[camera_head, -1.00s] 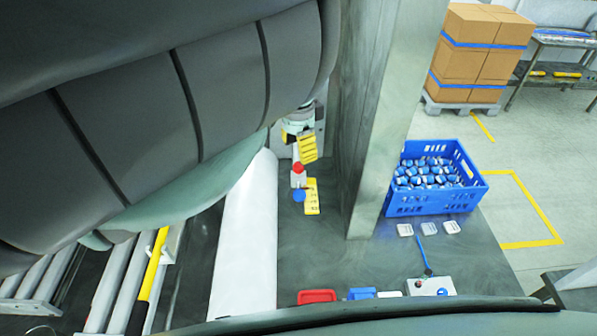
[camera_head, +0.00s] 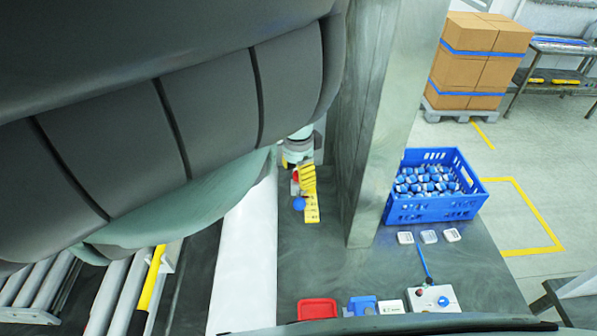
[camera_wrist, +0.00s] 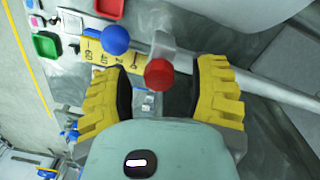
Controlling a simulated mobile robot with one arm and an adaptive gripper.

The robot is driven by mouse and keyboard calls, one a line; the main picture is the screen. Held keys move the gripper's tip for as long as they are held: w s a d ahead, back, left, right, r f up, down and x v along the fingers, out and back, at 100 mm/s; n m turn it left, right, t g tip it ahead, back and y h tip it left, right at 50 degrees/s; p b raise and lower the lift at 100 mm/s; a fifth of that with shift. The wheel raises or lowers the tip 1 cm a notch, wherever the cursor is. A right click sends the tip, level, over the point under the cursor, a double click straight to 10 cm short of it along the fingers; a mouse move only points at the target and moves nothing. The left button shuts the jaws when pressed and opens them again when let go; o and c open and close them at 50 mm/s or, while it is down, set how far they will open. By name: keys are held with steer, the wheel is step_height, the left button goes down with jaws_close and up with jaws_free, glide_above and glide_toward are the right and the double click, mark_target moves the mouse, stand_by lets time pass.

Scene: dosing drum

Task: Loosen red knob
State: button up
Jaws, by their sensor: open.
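The red knob (camera_wrist: 159,74) shows in the wrist view on a pale grey fitting, between the two yellow fingers of my gripper (camera_wrist: 160,92). The fingers stand apart, with a gap on each side of the knob. In the head view the red knob (camera_head: 295,176) is partly covered by my gripper (camera_head: 307,180), which is beside it. A blue ball knob (camera_wrist: 116,40) sits close by, to the upper left in the wrist view. A yellow labelled plate (camera_wrist: 128,66) lies beside the knobs.
A grey pillar (camera_head: 375,130) stands right of my gripper. A blue crate (camera_head: 430,208) of blue-capped items is beyond it. A white cylinder (camera_head: 245,250) lies left. Red (camera_head: 317,309) and blue (camera_head: 362,305) trays and a control box (camera_head: 433,299) are at the front.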

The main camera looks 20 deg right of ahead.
jaws_close()
stand_by(0.4)
steer(key=shift+n, duration=0.4)
steer(key=n+b, duration=0.1)
steer(key=n, duration=0.7)
steer(key=shift+n+b, duration=0.3)
steer(key=shift+b, duration=0.1)
steer(key=n+b, duration=0.1)
steer(key=n, duration=0.3)
steer(key=shift+n+b, duration=0.45)
steer(key=shift+n, duration=1.75)
